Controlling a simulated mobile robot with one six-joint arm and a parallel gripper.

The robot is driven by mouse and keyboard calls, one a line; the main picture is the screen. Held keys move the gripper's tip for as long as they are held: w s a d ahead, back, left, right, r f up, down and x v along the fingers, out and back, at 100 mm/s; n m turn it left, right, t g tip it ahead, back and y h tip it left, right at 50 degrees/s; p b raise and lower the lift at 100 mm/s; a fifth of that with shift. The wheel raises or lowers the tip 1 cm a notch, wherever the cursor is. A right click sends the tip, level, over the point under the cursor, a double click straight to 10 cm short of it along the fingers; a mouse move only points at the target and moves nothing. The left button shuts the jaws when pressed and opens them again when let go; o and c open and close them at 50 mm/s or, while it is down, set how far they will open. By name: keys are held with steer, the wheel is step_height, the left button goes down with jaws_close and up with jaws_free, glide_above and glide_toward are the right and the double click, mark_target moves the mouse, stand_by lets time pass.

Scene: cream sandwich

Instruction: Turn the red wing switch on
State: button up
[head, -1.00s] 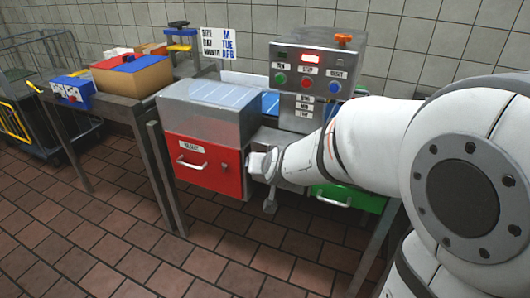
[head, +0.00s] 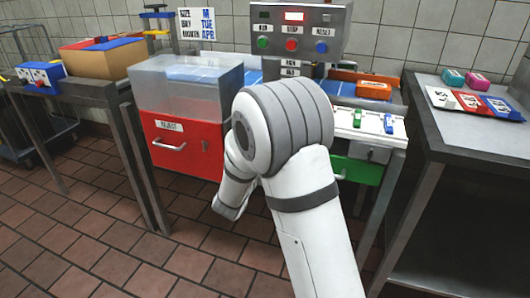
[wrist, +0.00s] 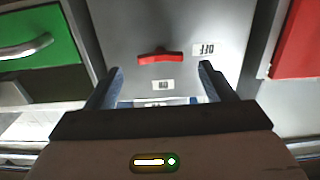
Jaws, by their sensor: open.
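The red wing switch (wrist: 160,56) shows in the wrist view on a grey metal panel. Its bar lies roughly crosswise, one end toward the OFF label (wrist: 203,49). A second small label (wrist: 163,84) sits just below it in that view, appearing upside down and probably reading ON. My gripper (wrist: 161,68) is open and empty, its two dark fingers apart on either side of the switch's line. I cannot tell the distance to the panel; no contact shows. In the head view my arm hides the switch and the fingertips.
A red REJECT drawer (head: 183,148) and a green drawer (head: 357,170) flank the panel. The control box (head: 293,38) with a lit red display stands above. A side table (head: 455,133) with cards is at right. Tiled floor is open at front left.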

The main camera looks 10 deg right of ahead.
steer(key=x, duration=0.4)
steer(key=shift+w+b, duration=0.1)
steer(key=shift+b, duration=0.2)
steer(key=shift+c, duration=0.5)
steer(key=c, duration=0.9)
